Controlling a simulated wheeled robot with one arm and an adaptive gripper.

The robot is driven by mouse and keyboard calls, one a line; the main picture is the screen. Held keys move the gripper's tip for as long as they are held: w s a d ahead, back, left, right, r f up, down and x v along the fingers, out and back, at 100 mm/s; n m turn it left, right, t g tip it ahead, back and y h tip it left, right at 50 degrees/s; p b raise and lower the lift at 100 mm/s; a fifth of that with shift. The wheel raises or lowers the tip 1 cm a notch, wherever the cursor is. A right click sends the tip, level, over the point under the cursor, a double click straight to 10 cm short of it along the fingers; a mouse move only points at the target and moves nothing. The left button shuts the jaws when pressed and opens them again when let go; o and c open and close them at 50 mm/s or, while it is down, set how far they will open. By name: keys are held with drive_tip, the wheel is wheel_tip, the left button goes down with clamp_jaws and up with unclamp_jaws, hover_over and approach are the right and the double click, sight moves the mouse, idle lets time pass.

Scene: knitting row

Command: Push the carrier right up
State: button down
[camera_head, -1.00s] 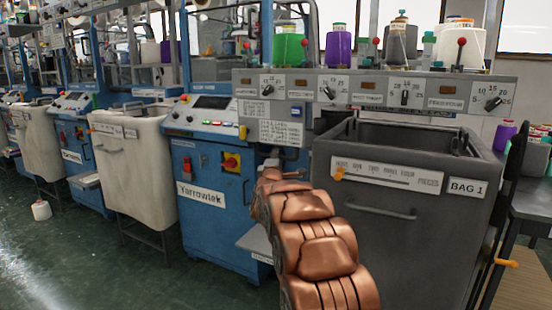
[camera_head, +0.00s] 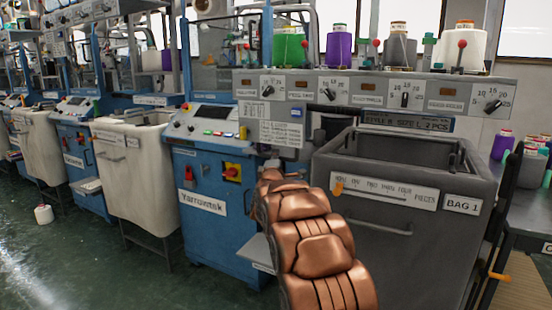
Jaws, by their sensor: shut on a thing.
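My copper-coloured arm reaches up from the bottom middle toward the knitting machine, between the blue cabinet (camera_head: 215,225) and the dark grey bin (camera_head: 395,255). My gripper (camera_head: 270,164) is at its far end, small and mostly hidden by the arm's own links, just in front of the machine below the printed card. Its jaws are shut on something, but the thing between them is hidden. I cannot make out the carrier for certain in this view.
The grey bin carries a label strip with an orange pointer (camera_head: 338,188) at its left end. Above is a dial panel (camera_head: 370,92) with yarn cones on top. A small shelf (camera_head: 257,250) juts out left of my arm.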

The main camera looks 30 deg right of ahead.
wheel_tip(320, 180, up, 36)
drive_tip(key=p, duration=3.2)
drive_tip(key=shift+f, duration=0.1)
drive_tip(key=c, duration=1.5)
unclamp_jaws()
drive_tip(key=shift+r, duration=0.2)
drive_tip(key=o, duration=0.3)
drive_tip(key=shift+f, duration=0.1)
drive_tip(key=shift+o, duration=0.3)
drive_tip(key=shift+f, duration=0.15)
